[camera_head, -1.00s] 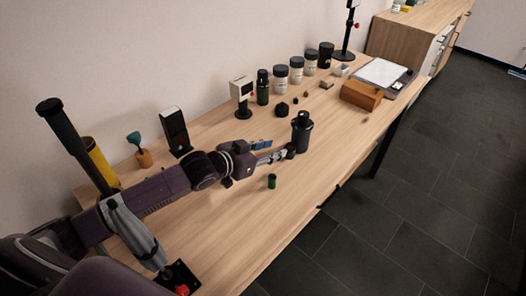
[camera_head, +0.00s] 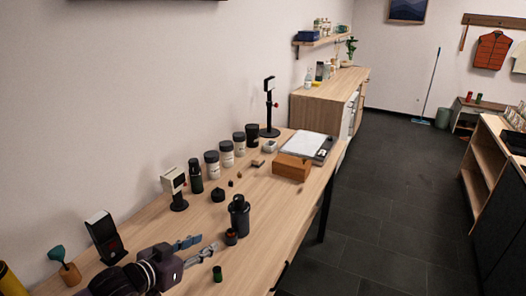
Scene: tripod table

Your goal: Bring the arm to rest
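My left arm comes in at the lower left, low over the wooden table (camera_head: 262,215). Its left gripper (camera_head: 216,247) has grey fingers that point right, toward a small dark jar (camera_head: 231,237) with some red on it. The fingertips look close to this jar; I cannot tell whether they touch it or how far apart they are. A black canister (camera_head: 239,214) stands just behind the jar. A small green-topped cylinder (camera_head: 217,274) stands in front of the fingers, and a blue item (camera_head: 187,241) lies behind them. My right gripper is out of view.
A row of dark-lidded jars (camera_head: 226,155) stands along the wall side. An orange-brown box (camera_head: 292,167) and a white-topped device (camera_head: 302,145) sit at the far end, near a black stand (camera_head: 269,108). The floor (camera_head: 385,190) to the right is clear.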

